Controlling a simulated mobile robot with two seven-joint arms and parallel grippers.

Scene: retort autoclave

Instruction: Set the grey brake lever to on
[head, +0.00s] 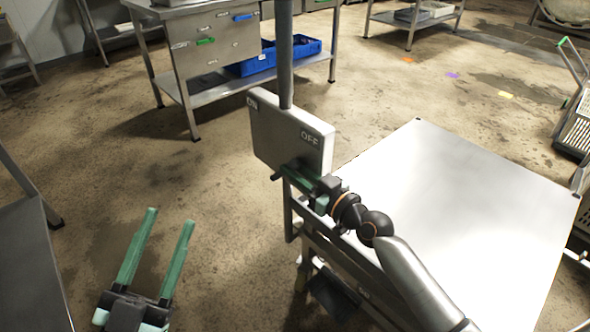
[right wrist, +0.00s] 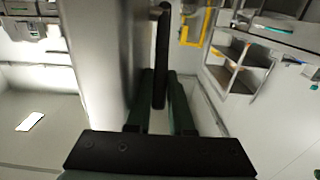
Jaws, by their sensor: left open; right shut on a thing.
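A grey plate (head: 288,137) marked ON at its left and OFF at its right stands upright on a frame beside the steel table. My right gripper (head: 287,173) is at the plate's lower edge, nearer the OFF side. In the right wrist view its fingers are closed around a dark bar, which I take for the brake lever (right wrist: 161,60). In the head view the lever is largely hidden by the gripper and plate, so its exact setting cannot be read. My left gripper (head: 171,216) is open and empty, low over the floor at left.
A bright steel table top (head: 465,195) lies right of the plate. A dark upright post (head: 285,50) rises at the plate. A steel bench (head: 215,45) with a blue crate (head: 270,60) stands behind. Another table (head: 30,265) is at far left. Floor between is clear.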

